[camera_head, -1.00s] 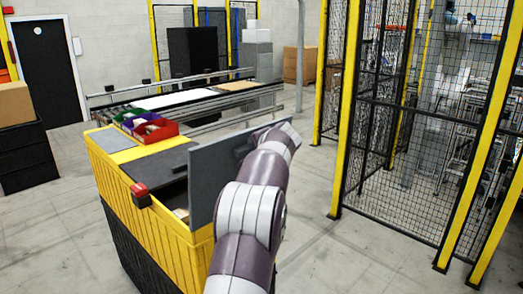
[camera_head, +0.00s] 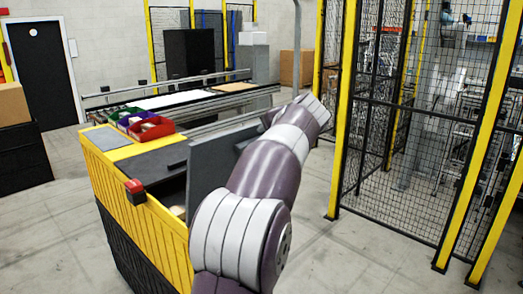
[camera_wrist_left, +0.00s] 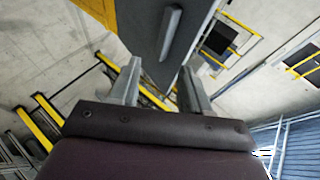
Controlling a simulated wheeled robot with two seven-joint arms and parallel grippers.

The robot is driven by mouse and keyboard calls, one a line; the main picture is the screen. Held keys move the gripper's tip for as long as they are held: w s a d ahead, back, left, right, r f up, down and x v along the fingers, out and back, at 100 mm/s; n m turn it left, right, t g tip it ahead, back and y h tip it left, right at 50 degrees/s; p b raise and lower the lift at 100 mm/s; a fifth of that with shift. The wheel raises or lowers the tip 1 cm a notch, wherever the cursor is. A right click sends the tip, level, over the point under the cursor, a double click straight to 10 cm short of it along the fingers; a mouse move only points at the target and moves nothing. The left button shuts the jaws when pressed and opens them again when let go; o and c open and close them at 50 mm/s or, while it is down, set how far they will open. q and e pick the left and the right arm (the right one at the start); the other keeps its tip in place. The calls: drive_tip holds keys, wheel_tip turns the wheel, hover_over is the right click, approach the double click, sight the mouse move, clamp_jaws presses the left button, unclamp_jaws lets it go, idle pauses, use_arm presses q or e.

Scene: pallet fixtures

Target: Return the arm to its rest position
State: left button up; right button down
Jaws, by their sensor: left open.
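My left gripper (camera_wrist_left: 161,84) shows in the left wrist view, its two grey fingers apart with nothing held between them. Beyond them is a dark grey panel with a raised bar handle (camera_wrist_left: 171,33); the fingers appear clear of the handle. In the head view a purple and white arm (camera_head: 262,180) of mine reaches up from the bottom middle, its far end in front of the fence and right of the grey panel (camera_head: 212,165). The fingers cannot be made out there. My right gripper is in neither view.
The grey panel stands upright at the side of a yellow cabinet (camera_head: 150,212). Red, green and purple bins (camera_head: 150,129) sit on top, with a red-topped box (camera_head: 135,187) at the edge. A yellow-framed mesh fence (camera_head: 415,150) stands right. Open floor (camera_head: 345,255) lies between.

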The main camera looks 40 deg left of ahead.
use_arm(q)
drive_tip(key=shift+d+r, duration=0.25)
drive_tip(key=shift+d+r, duration=0.1)
idle(0.3)
drive_tip(key=s+d+f+n+h, duration=0.1)
drive_tip(key=d+f+h, duration=0.2)
drive_tip(key=d+f, duration=0.5)
drive_tip(key=s+d+f+n+h, duration=0.1)
drive_tip(key=d+f+h, duration=0.3)
drive_tip(key=f, duration=0.9)
drive_tip(key=s+d+f+g+h, duration=0.3)
drive_tip(key=s+d+f+g, duration=0.1)
drive_tip(key=s+d+f, duration=1)
drive_tip(key=s+d, duration=0.2)
drive_tip(key=s, duration=0.2)
drive_tip(key=shift+d+f+n, duration=0.15)
drive_tip(key=shift+d+n, duration=0.15)
drive_tip(key=shift+s, duration=0.1)
